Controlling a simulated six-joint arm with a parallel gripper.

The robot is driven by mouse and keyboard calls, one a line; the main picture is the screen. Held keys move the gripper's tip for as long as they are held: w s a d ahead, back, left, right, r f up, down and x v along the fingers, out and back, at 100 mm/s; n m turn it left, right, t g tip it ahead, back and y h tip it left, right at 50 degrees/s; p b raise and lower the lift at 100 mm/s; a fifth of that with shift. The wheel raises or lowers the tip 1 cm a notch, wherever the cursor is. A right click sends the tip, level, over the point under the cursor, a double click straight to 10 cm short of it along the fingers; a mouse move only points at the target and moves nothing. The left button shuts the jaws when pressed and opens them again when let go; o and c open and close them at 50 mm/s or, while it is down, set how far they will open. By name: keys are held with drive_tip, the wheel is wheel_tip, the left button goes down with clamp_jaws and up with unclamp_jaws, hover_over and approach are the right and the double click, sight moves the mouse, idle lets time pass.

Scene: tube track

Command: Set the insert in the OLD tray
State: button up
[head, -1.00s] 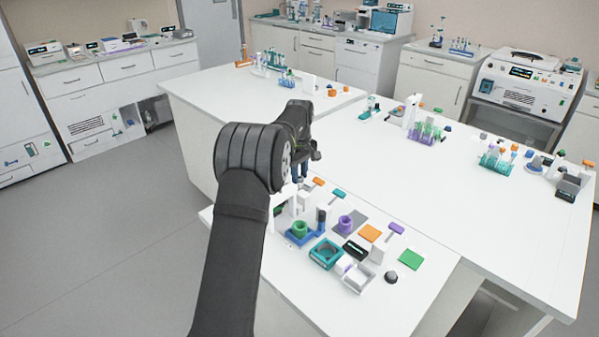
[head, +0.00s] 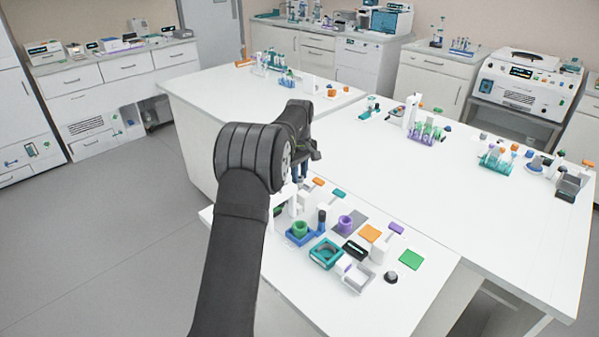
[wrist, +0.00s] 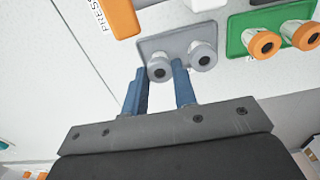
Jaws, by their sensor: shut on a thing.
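In the wrist view my gripper (wrist: 161,70) has its two blue fingers on either side of a grey cylinder (wrist: 160,67) with a dark centre, and is shut on it. That cylinder is at a grey plate (wrist: 176,38), with a second grey cylinder (wrist: 203,56) beside it. In the head view my gripper (head: 300,172) is small and partly hidden by my arm, and its grip does not show there. A blue tray (head: 291,241), a teal tray (head: 336,262) and a grey-white tray (head: 349,286) stand nearer. No OLD label is readable, and I cannot tell which piece is the insert.
A green plate (wrist: 236,43) with orange cylinders (wrist: 264,43) is close on the right in the wrist view. An orange block (wrist: 117,15) lies at upper left. A green pad (head: 411,259) and a dark knob (head: 391,277) are on the near bench. Its front right is clear.

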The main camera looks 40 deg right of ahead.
drive_tip(key=shift+f, duration=0.15)
idle(0.5)
drive_tip(key=o, duration=0.9)
wheel_tip(320, 180, up, 17)
drive_tip(key=shift+r, duration=0.2)
idle(0.9)
wheel_tip(320, 180, down, 18)
drive_tip(key=shift+r, duration=0.4)
idle(0.4)
